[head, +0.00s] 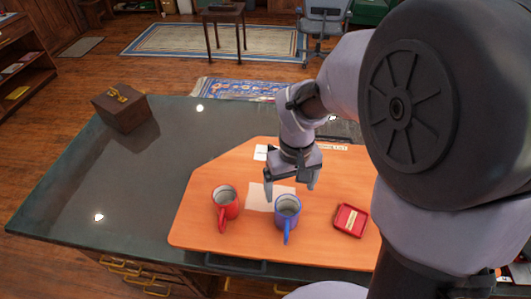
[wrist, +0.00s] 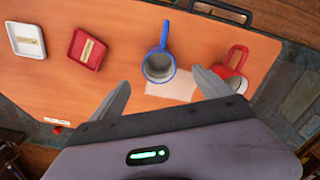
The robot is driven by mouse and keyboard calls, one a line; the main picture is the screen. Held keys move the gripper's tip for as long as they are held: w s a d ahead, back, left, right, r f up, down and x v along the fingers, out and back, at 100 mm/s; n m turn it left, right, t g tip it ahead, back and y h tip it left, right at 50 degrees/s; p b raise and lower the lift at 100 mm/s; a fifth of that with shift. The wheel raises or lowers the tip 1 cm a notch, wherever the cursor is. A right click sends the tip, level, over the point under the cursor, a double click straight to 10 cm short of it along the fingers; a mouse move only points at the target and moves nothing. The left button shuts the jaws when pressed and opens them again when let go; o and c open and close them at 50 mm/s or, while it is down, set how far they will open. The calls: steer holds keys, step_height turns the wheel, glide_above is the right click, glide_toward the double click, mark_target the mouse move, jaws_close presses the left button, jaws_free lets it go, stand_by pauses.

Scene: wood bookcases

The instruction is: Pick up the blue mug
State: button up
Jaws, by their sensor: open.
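The blue mug (head: 287,211) stands upright on the orange board, its handle toward the front edge in the head view. In the wrist view the blue mug (wrist: 159,66) shows from above, its grey inside visible and its handle pointing up. My gripper (head: 289,190) is open and empty, above and behind the mug in the head view. In the wrist view my gripper's fingertips (wrist: 160,78) are spread apart, with the mug beyond them and between them in the picture. I see no contact between the fingers and the mug.
A red mug (head: 225,206) stands left of the blue mug. A red tray (head: 350,220) lies to its right, and a white tray (wrist: 27,40) shows in the wrist view. A white paper (head: 262,195) lies between the mugs. A brown box (head: 122,108) stands on the dark tabletop (head: 110,185).

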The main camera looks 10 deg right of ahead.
steer(key=b, duration=0.3)
glide_toward(288, 214)
steer(key=shift+s+a+f, duration=0.25)
steer(key=shift+s, duration=0.4)
steer(key=shift+s+a+f, duration=0.2)
steer(key=shift+s+f, duration=0.05)
steer(key=shift+s, duration=0.35)
steer(key=f+b, duration=0.2)
steer(key=f, duration=0.3)
steer(key=shift+w+b, duration=0.25)
steer(key=shift+b, duration=0.15)
steer(key=shift+r, duration=0.2)
steer(key=shift+c, duration=0.4)
steer(key=c, duration=1.7)
